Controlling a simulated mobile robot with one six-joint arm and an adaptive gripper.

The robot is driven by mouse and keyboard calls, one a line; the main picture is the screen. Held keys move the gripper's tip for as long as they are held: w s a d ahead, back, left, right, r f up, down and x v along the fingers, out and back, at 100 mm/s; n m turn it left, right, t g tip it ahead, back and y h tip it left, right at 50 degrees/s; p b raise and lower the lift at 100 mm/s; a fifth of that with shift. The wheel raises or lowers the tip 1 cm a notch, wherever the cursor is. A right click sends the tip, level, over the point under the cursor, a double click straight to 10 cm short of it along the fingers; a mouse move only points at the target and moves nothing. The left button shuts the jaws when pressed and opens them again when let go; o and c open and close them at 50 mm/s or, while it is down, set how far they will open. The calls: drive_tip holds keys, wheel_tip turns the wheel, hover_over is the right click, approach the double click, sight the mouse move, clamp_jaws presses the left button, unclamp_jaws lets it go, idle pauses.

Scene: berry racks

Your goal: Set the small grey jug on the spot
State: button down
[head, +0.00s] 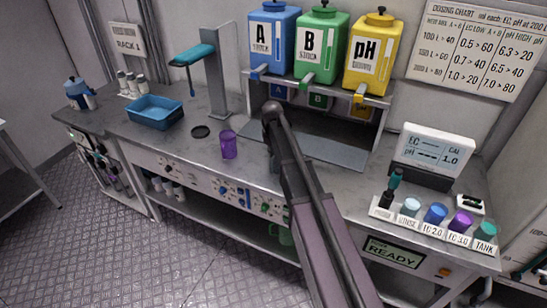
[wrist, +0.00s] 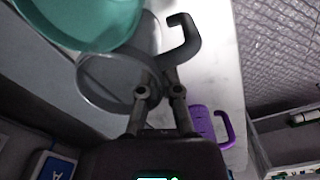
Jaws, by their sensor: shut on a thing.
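The small grey jug (wrist: 105,85) shows in the wrist view, with its dark hooked handle (wrist: 188,38) to the right. My gripper (wrist: 160,88) is shut on the jug at its handle side; the exact contact is partly hidden by the fingers. In the head view my arm covers the gripper and nearly all of the jug, by the front of the bench. A dark round spot (head: 200,131) lies on the bench top, left of a purple mug (head: 229,146). The purple mug also shows in the wrist view (wrist: 203,125), right of my fingers.
A blue tray (head: 156,112) and a post with a teal arm (head: 194,55) stand left and behind the spot. Dosing tanks (head: 318,45) stand on a rack behind my arm. Labelled pots (head: 435,214) line the right. A large teal round thing (wrist: 75,22) is cut off in the wrist view.

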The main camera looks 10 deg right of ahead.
drive_tip(key=shift+f, duration=0.15)
drive_tip(key=c, duration=0.8)
unclamp_jaws()
drive_tip(key=shift+r, duration=0.25)
wheel_tip(320, 180, up, 12)
drive_tip(key=p, duration=1.2)
drive_tip(key=shift+s+f, duration=0.1)
drive_tip(key=s+d+m, duration=0.1)
drive_tip(key=s+m, duration=0.4)
drive_tip(key=s, duration=2.1)
drive_tip(key=shift+s+d+m, duration=0.15)
drive_tip(key=shift+d+m, duration=0.2)
drive_tip(key=shift+m, duration=0.05)
